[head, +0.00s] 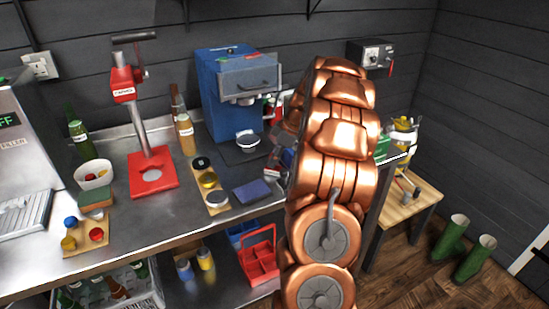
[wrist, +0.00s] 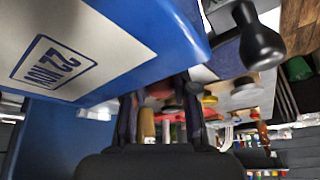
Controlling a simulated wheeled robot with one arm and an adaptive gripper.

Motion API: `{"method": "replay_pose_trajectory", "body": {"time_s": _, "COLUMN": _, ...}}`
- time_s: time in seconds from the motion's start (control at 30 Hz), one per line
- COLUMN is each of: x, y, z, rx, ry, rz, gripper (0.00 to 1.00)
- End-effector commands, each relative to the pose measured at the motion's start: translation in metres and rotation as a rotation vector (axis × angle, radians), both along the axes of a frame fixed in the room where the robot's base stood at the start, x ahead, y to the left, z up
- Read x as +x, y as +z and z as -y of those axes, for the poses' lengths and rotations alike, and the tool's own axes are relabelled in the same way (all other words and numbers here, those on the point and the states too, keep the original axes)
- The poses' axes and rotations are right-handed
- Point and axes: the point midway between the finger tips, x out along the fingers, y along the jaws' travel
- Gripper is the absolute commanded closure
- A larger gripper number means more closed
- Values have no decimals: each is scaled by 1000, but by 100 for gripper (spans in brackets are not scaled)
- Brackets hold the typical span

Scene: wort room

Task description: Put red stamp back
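My gripper (head: 277,160) is at the right of the blue machine, mostly hidden by my copper arm. In the wrist view its two dark fingers (wrist: 160,105) stand apart, with background showing between them. A dull red thing (wrist: 160,90) appears between the tips; I cannot tell whether it is held or lies behind. A small wooden board (head: 85,247) at the counter's front left carries a blue knob (head: 70,222), a yellow knob (head: 68,243) and a red round piece (head: 96,235). I cannot tell whether the red piece is a stamp or a mark.
The blue machine (head: 235,80) stands close; its blue-and-white body (wrist: 110,60) fills the wrist view's left. A black knob (wrist: 262,45) is near on the right. A red capper (head: 152,182), a strip of discs (head: 217,197) and a blue pad (head: 251,192) occupy the counter.

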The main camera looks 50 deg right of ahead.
Motion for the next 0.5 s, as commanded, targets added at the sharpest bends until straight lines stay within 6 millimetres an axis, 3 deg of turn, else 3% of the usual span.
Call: {"method": "replay_pose_trajectory", "body": {"time_s": 0.5, "x": -1, "y": 6, "z": 1, "rx": -1, "ry": -1, "rz": 2, "gripper": 63}}
